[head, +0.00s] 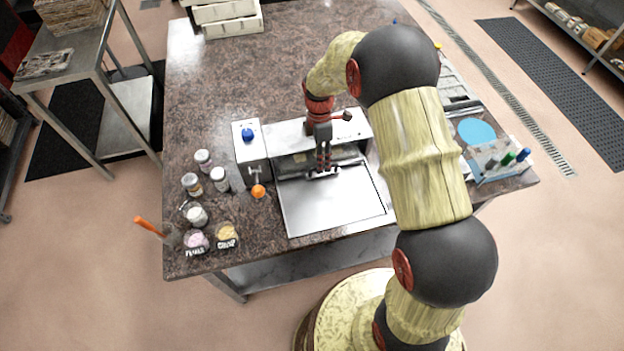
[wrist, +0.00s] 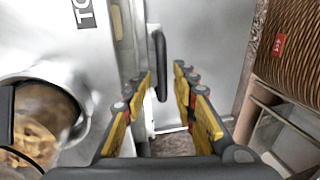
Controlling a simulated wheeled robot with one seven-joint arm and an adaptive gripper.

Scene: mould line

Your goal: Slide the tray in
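A light metal machine (head: 290,138) stands on the stone-topped table with a dark front opening. A flat silver panel (head: 335,205) extends from it toward the table's near edge; I cannot tell whether this is the tray or a lowered door. My gripper (head: 323,172) is at the opening, above the panel's back edge. In the wrist view, my gripper (wrist: 162,88) has its yellow-and-black fingers apart. A dark bar-like handle (wrist: 158,65) shows between and beyond the fingers. I see no clear contact. The inside of the machine is mostly hidden by my gripper.
A white unit with a blue knob (head: 248,134) and an orange ball (head: 258,191) are left of the opening. Several jars (head: 197,215) stand at the table's left front. A blue disc (head: 476,131) and several markers are at right. The table's back middle is clear.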

